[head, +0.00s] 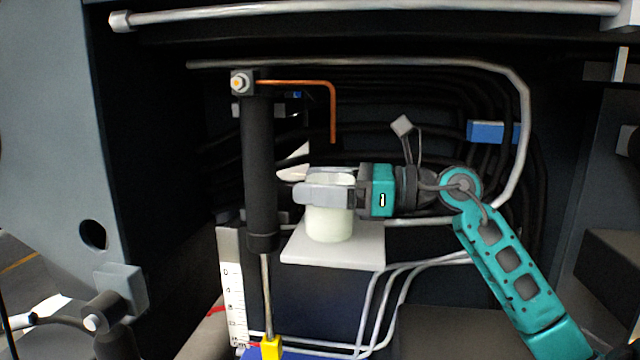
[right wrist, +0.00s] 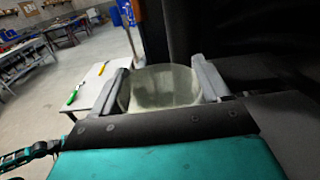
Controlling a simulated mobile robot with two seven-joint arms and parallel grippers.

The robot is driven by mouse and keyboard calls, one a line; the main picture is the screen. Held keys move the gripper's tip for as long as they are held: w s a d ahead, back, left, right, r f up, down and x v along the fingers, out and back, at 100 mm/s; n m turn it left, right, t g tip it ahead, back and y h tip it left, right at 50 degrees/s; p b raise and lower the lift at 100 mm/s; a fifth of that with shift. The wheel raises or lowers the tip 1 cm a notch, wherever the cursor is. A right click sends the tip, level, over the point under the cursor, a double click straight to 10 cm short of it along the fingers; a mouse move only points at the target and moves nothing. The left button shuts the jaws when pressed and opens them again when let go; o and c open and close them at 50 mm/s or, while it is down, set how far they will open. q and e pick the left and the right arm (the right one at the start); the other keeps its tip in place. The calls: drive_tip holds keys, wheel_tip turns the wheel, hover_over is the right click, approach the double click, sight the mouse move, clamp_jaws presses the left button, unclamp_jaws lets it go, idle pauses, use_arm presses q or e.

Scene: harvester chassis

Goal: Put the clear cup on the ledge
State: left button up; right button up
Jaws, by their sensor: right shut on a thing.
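The clear cup (head: 329,223) looks pale and whitish and is upright in the head view. My right gripper (head: 325,192) reaches in from the right and is shut around its upper part. In the right wrist view the cup (right wrist: 165,88) sits between the two grey fingers (right wrist: 163,88), with its round rim visible. The ledge (head: 335,256) is a light grey plate inside the chassis. The cup's base appears over the ledge's middle, at or very near its surface; I cannot tell whether it touches. My left gripper is not in view.
A black cylinder (head: 260,170) stands just left of the ledge, with an orange rod (head: 333,115) bent above the cup. Metal pipes (head: 400,290) run below and right. A measuring scale (head: 232,290) stands at lower left. Black hoses fill the back.

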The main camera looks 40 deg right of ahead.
drive_tip(key=shift+f, duration=0.2)
drive_tip(key=o, duration=1.1)
drive_tip(key=shift+r, duration=0.1)
drive_tip(key=shift+r, duration=0.2)
drive_tip(key=shift+s+d+f, duration=0.2)
drive_tip(key=shift+s+d, duration=0.05)
drive_tip(key=b+v, duration=0.2)
drive_tip(key=v, duration=0.9)
drive_tip(key=shift+s+b, duration=0.2)
drive_tip(key=shift+b, duration=0.15)
